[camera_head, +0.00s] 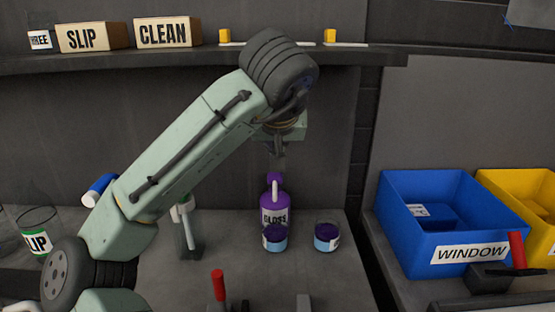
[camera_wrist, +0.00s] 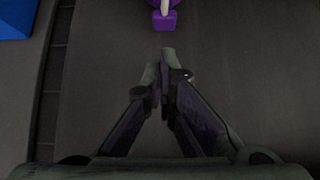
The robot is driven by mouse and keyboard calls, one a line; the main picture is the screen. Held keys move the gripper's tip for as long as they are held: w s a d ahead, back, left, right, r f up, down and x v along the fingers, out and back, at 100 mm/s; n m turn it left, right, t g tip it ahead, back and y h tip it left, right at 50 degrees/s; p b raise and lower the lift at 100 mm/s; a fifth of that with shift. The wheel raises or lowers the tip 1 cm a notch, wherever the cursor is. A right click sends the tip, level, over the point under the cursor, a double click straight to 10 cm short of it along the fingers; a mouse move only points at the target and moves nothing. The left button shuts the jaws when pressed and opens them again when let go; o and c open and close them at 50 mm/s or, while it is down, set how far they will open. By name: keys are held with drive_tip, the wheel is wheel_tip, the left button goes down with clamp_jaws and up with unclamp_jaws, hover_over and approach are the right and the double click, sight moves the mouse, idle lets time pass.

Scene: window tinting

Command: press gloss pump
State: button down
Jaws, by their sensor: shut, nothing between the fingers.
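The purple gloss bottle (camera_head: 274,212), labelled GLOSS, stands upright on the grey bench, with its pump on top. In the wrist view the purple pump head (camera_wrist: 164,20) is at the top edge, partly cut off, with a pale stem. My gripper (camera_head: 279,163) points down just above the pump in the head view. In the wrist view its fingertips (camera_wrist: 165,60) are together and empty. They appear a short way below the pump head in that picture. I cannot tell for certain whether they touch the pump. My forearm covers part of the head view.
A blue WINDOW bin (camera_head: 440,225) and a yellow bin (camera_head: 520,190) are at right. A SLIP container (camera_head: 36,235) is at left. A shelf (camera_head: 180,58) runs behind.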

sight(277, 176)
drive_tip(key=p+x, duration=0.3)
drive_tip(key=x, duration=0.7)
drive_tip(key=shift+r, duration=0.1)
wheel_tip(277, 176, down, 2)
drive_tip(key=shift+f+b, duration=0.2)
drive_tip(key=shift+b, duration=0.85)
drive_tip(key=shift+r, duration=0.1)
drive_tip(key=shift+r+p, duration=0.1)
drive_tip(key=shift+p, duration=0.2)
